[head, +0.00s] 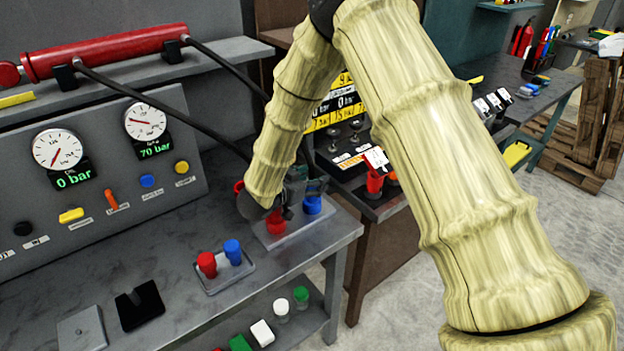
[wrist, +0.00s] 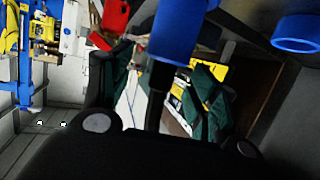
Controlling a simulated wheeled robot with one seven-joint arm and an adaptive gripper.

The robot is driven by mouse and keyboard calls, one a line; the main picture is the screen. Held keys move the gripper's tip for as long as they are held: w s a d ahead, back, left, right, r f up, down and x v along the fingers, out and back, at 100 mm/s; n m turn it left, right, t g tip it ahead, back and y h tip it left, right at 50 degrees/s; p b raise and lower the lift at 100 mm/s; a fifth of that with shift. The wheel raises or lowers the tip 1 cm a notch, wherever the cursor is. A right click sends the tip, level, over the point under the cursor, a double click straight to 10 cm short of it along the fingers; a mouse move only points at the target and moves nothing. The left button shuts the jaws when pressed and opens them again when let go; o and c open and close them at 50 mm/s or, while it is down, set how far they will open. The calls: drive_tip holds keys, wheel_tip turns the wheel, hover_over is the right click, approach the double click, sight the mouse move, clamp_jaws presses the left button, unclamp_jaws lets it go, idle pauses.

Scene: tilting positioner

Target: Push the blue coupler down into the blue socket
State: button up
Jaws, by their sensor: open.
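My gripper (head: 300,188) is over the far plate on the bench, pointing down, its fingers partly hidden by my arm. In the wrist view its dark green fingers (wrist: 160,85) stand apart, open. A blue cylindrical part (head: 312,204) is just under the fingers on that plate; I cannot tell coupler from socket there. In the wrist view a blue cylinder (wrist: 178,30), probably the coupler, is at the fingertips with a dark stem running from it between the fingers. Another blue round part (wrist: 298,33) is at upper right. Contact and seating depth cannot be told.
A red part (head: 275,222) shares the far plate. A nearer plate holds a red post (head: 207,263) and a blue post (head: 232,252). Black hoses run from the red cylinder (head: 110,52) above. Gauges read 0 and 70 bar. A black block (head: 140,305) lies at the front.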

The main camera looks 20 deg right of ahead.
drive_tip(key=shift+s+a, duration=0.1)
drive_tip(key=v, duration=1.1)
drive_tip(key=shift+s+a+r, duration=0.2)
drive_tip(key=shift+a, duration=0.1)
